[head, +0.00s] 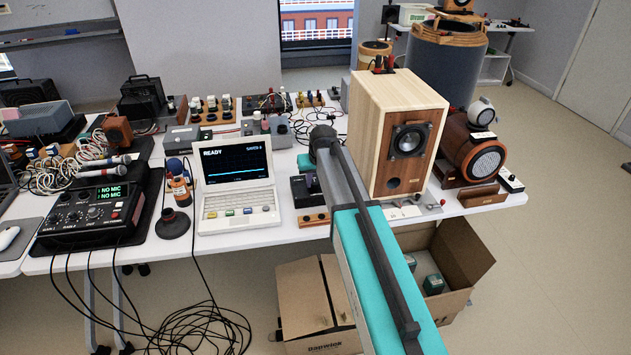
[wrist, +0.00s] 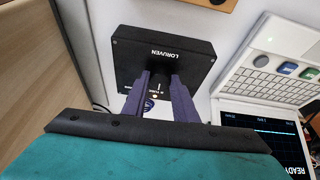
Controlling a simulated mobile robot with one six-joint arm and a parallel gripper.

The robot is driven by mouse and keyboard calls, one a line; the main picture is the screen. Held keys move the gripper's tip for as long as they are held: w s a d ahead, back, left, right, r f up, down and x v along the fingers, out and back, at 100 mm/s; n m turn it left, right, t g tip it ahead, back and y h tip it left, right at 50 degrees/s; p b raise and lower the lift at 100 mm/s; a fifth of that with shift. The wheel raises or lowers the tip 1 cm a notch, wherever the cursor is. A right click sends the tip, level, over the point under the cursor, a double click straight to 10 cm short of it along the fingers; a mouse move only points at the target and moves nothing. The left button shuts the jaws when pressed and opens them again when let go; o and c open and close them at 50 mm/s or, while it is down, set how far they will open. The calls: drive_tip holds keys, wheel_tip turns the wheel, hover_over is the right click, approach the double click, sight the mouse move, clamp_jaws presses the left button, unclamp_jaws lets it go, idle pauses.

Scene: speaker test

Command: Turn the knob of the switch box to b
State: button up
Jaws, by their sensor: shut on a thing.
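The switch box is a small black box marked LORUVEN (wrist: 140,48) in the wrist view. In the head view the switch box (head: 299,197) stands on the white table, right of the open laptop and left of the wooden speaker. My gripper (wrist: 160,84) has its purple fingers on either side of the box's dark knob (wrist: 161,82) and is shut on it. In the head view my gripper (head: 312,183) reaches down over the box. The fingers hide most of the knob. I cannot read its setting or the letters around it.
The laptop (head: 237,185) shows READY and stands close on the left. The wooden speaker (head: 388,130) rises close on the right. A small wooden block (head: 313,218) lies in front of the box. Cardboard boxes (head: 303,300) stand on the floor below.

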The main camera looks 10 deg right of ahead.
idle(0.4)
drive_tip(key=o, duration=1)
drive_tip(key=shift+o, duration=0.2)
drive_tip(key=shift+r, duration=0.1)
drive_tip(key=b+v, duration=0.1)
drive_tip(key=v, duration=1.2)
drive_tip(key=shift+r+b, duration=0.3)
drive_tip(key=shift+b, duration=0.1)
drive_tip(key=shift+s+a, duration=0.1)
